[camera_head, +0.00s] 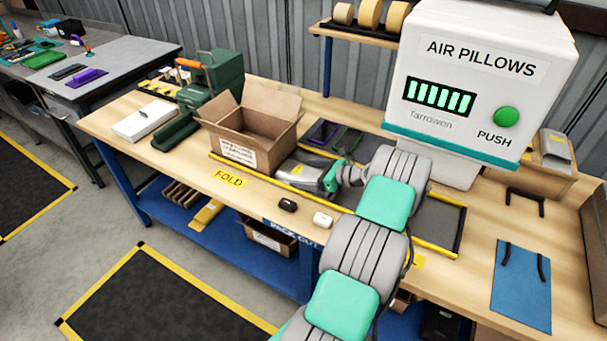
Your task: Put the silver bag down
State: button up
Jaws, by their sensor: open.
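The silver bag (301,174) is a grey, shiny flat shape with a small yellow mark. It appears to lie on the dark, yellow-edged mat (440,222), just right of the open brown carton (256,122). My gripper (327,181) is at the bag's right end, low over the mat. Its jaws are open, but the fingertips are small and partly hidden, so I cannot tell whether they touch the bag. My arm comes in from the bottom and hides part of the mat.
A white air pillow machine (475,85) stands behind my arm at the right. Dark flat packs (334,136) lie behind the bag. A black item (288,204) and a white item (322,219) sit at the front edge.

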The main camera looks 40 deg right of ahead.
jog(key=shift+c, duration=0.5)
jog(key=c, duration=0.9)
jog(key=shift+c, duration=1.1)
jog(key=shift+r, duration=0.2)
